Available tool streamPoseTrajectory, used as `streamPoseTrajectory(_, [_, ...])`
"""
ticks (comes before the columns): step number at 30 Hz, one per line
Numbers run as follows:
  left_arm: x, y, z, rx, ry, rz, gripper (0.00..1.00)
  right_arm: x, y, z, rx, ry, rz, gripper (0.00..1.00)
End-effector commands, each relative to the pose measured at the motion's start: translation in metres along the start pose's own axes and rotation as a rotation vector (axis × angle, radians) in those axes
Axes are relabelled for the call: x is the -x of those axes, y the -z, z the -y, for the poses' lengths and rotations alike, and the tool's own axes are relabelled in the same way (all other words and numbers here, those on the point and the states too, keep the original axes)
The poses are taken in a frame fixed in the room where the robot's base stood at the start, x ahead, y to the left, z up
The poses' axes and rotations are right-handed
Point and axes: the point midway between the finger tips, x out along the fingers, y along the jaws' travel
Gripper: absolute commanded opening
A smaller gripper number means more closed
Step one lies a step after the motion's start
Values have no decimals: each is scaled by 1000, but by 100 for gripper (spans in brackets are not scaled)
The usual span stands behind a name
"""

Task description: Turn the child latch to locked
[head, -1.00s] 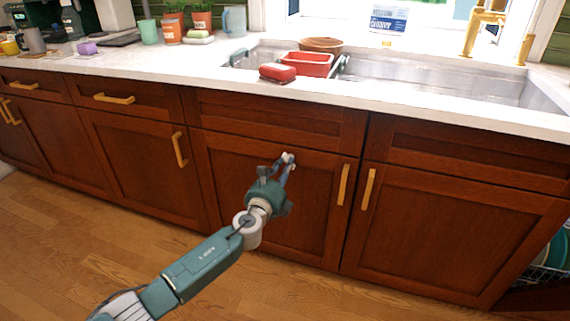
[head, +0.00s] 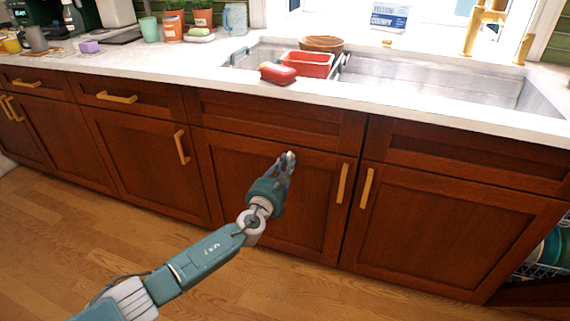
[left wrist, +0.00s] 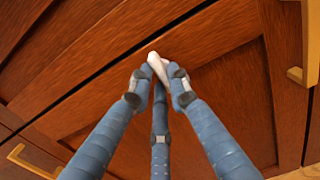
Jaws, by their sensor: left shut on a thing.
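The child latch (left wrist: 156,63) is a small white lever at the top of a red-brown cabinet door (head: 235,175) under the sink. In the left wrist view it sits between my fingertips and points up and to the left. Its base is mostly hidden by the fingers. My left gripper (head: 286,162) is at the door's upper edge, with its blue fingers closed around the latch; they also show in the left wrist view (left wrist: 160,86). My right gripper is not in view.
Gold handles stick out from this door (head: 342,183) and the door to its right (head: 366,188). The white counter (head: 150,62) overhangs above, with a red tub (head: 308,64) by the sink. A dish rack (head: 540,270) shows at the far right. The wooden floor in front is clear.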

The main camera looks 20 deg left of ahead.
Motion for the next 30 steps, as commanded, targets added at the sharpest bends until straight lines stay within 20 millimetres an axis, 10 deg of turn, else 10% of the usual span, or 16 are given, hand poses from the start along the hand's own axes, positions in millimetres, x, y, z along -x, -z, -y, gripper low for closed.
streamPoseTrajectory(14, [0,0,-1,-18,-1,0,0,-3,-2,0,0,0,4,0])
streamPoseTrajectory(15, [0,0,-1,-17,-1,0,21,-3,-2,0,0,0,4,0])
streamPoseTrajectory(18, [0,0,0,-16,-1,0,36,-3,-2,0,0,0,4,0])
streamPoseTrajectory(30, [7,1,0,-13,1,0,36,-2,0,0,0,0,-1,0])
